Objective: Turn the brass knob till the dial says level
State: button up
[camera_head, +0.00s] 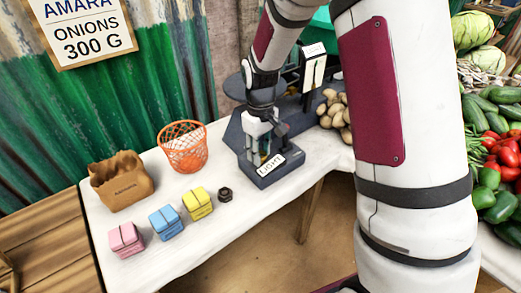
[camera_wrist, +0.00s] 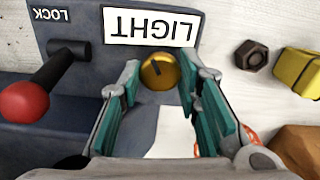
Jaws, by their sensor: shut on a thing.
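The round brass knob (camera_wrist: 160,70) with a dark mark on its face sits on the dark grey balance base (camera_wrist: 75,95). My gripper (camera_wrist: 158,92) is shut on the knob, with a teal finger pad on either side of it. In the head view my gripper (camera_head: 262,150) reaches down at the base's front end and largely hides the knob. A white plate reading LIGHT (camera_wrist: 150,26) is beside the knob, upside down in the wrist view. A white upright panel (camera_head: 314,72) with dark line marks stands at the back of the balance; its details are too small to read.
A lever with a red ball (camera_wrist: 24,101) stands by the LOCK label (camera_wrist: 50,14). A dark hex nut (camera_head: 225,194), pink, blue and yellow blocks (camera_head: 198,204), a paper bag (camera_head: 122,180), an orange basket (camera_head: 183,147) and potatoes (camera_head: 335,112) are on the white table (camera_head: 215,232).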

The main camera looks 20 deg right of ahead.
jog(key=shift+m+p, duration=0.3)
jog(key=shift+m, duration=1.2)
jog(key=o, duration=1.1)
jog(key=shift+o, duration=0.2)
notch_tip(320, 180, up, 12)
